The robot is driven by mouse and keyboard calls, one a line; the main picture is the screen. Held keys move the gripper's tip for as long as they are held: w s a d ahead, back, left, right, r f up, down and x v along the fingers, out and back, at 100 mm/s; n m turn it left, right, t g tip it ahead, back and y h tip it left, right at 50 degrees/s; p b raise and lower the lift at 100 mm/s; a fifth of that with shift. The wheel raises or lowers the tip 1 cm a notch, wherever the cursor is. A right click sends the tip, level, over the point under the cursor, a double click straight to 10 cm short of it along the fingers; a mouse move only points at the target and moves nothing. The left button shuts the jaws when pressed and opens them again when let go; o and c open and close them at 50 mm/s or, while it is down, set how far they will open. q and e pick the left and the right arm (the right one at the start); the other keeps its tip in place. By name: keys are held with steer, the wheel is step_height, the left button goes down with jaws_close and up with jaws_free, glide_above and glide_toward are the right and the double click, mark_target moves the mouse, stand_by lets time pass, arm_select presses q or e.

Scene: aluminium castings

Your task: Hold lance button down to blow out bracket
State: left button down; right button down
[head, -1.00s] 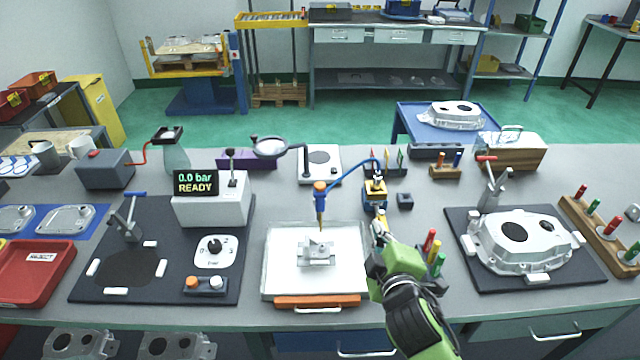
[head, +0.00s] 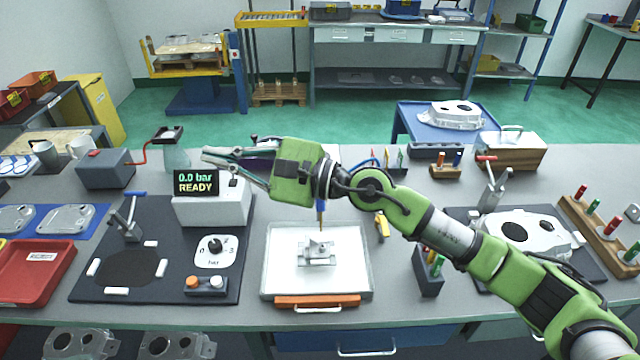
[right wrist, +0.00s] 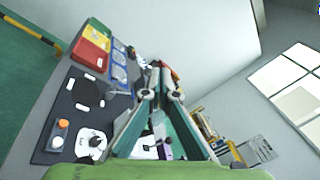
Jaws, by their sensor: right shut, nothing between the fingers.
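The bracket (head: 318,250), a small silver casting, sits in the white tray (head: 274,284) at the front centre. The lance (head: 321,214) points down just behind and above it; only its lower blue and metal part shows. Its orange top and button are hidden behind my right arm. My right gripper (head: 209,156) reaches left across the bench, above and behind the display box, well away from the lance tip. It is shut and empty; its fingers also show in the right wrist view (right wrist: 160,72). My left gripper is not in view.
The display (head: 196,182) reads 0.0 bar READY. A dial panel (head: 215,250) and orange and white buttons (head: 204,284) lie left of the tray. A large casting (head: 520,238) sits at right, partly behind my arm. A red tray (head: 38,272) stands at far left.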

steer(key=w+d+f+n+h, duration=0.6)
steer(key=w+n+h, duration=0.1)
steer(key=n, duration=0.1)
steer(key=w+d+n+t+h, duration=0.2)
steer(key=w+d+h, duration=0.3)
steer(key=d, duration=0.6)
steer(key=shift+w+d+n, duration=0.4)
steer(key=shift+w+n, duration=0.1)
steer(key=shift+w, duration=0.55)
steer(key=shift+f, duration=0.2)
step_height(320, 180, down, 8)
steer(key=b, duration=0.3)
steer(key=shift+r, duration=0.15)
steer(key=shift+f+b, duration=0.55)
steer(key=shift+r, duration=0.1)
